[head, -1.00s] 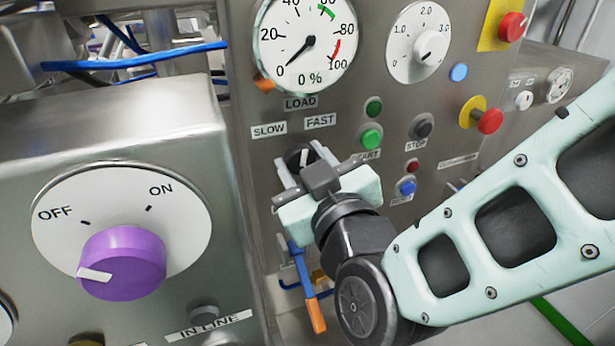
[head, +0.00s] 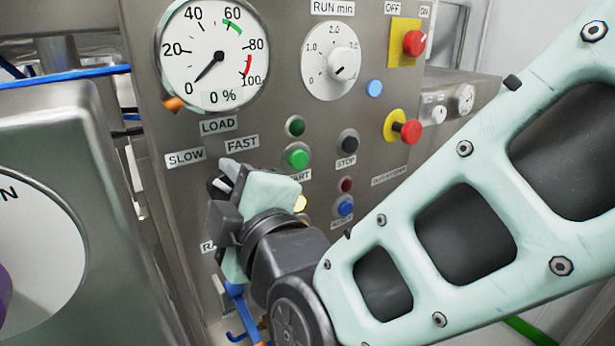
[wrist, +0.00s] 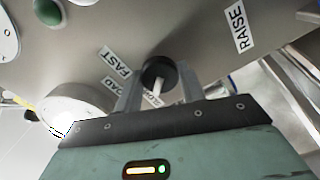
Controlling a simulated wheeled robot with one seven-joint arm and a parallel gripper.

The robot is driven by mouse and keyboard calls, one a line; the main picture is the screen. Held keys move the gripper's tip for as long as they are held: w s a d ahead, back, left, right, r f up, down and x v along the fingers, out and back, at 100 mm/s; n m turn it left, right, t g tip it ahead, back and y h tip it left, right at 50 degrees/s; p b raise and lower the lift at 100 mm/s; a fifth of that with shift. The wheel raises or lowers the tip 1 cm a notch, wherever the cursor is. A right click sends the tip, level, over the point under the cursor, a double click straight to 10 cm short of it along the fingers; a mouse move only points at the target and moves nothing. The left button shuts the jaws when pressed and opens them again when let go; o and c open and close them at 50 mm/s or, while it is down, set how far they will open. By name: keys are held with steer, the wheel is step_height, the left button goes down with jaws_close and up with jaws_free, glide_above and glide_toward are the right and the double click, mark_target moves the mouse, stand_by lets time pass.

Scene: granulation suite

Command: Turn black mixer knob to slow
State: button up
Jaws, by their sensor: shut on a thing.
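The black mixer knob (wrist: 153,69) shows in the wrist view between the two fingers of my gripper (wrist: 160,88), which is shut on it. The knob's white mark points down in that view, toward a partly hidden label. In the head view my gripper (head: 223,179) is at the panel just below the SLOW label (head: 185,158) and FAST label (head: 242,143). It is tilted, and it hides most of the knob there. The FAST label (wrist: 113,62) also shows in the wrist view.
Right of my gripper are the green start button (head: 298,159), the black stop button (head: 348,141) and a blue button (head: 345,207). The load gauge (head: 212,55) is above, reading 0 %. A blue handle (head: 238,300) hangs below. A steel box (head: 70,150) stands at left.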

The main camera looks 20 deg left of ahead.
steer(key=shift+n, duration=0.6)
steer(key=o, duration=1)
steer(key=shift+c, duration=0.2)
steer(key=b+v, duration=0.9)
steer(key=v, duration=0.8)
steer(key=shift+d, duration=0.2)
steer(key=shift+s, duration=0.15)
